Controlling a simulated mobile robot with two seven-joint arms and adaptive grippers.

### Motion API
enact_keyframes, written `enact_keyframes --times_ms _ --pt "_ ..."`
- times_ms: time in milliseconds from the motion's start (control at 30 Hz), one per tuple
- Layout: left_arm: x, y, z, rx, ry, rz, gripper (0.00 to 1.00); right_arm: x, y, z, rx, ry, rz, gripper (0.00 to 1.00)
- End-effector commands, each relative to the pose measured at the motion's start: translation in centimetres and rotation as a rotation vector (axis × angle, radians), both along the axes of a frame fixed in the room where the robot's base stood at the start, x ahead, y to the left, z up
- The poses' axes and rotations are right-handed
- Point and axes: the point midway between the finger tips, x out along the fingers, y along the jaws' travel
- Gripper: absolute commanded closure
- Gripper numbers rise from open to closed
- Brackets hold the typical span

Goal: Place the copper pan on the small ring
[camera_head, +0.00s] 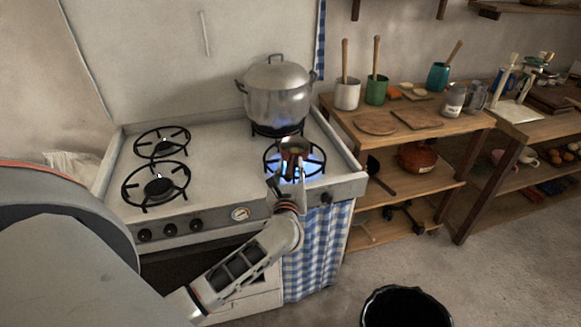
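A small copper-brown pan (294,147) shows at the lit front-right ring (318,168) of the stove, with something in it. Blue flame shows on both sides below it. My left gripper (286,180) is at the front of this ring, just in front of the pan and overlapping it in the picture. The pan's lower part and handle are hidden or too small to make out. I cannot tell whether the fingers are closed on it, or whether the pan rests on the ring or hangs just above it. My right gripper is not in view.
A large lidded metal pot (277,95) stands on the lit back-right burner, close behind. The two left burners (157,183) are empty and unlit. A wooden shelf unit (440,131) with pots and boards stands to the right. A black bin (405,305) is on the floor.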

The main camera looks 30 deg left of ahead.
Motion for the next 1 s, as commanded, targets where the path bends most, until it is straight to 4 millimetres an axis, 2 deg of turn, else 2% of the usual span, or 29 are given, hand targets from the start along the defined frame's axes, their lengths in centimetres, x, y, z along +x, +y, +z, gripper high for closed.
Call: enact_keyframes --times_ms 233,700,1000 --pt "-0.5 -0.3 0.2 -0.001 0.002 -0.001 0.67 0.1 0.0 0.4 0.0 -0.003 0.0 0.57" --pt "-8.3 -4.7 0.1 -0.002 0.002 -0.001 0.67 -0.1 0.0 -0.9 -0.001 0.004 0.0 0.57" --pt "-10.5 -6.1 0.4 0.048 0.008 -0.01 0.67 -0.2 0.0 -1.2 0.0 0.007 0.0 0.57"
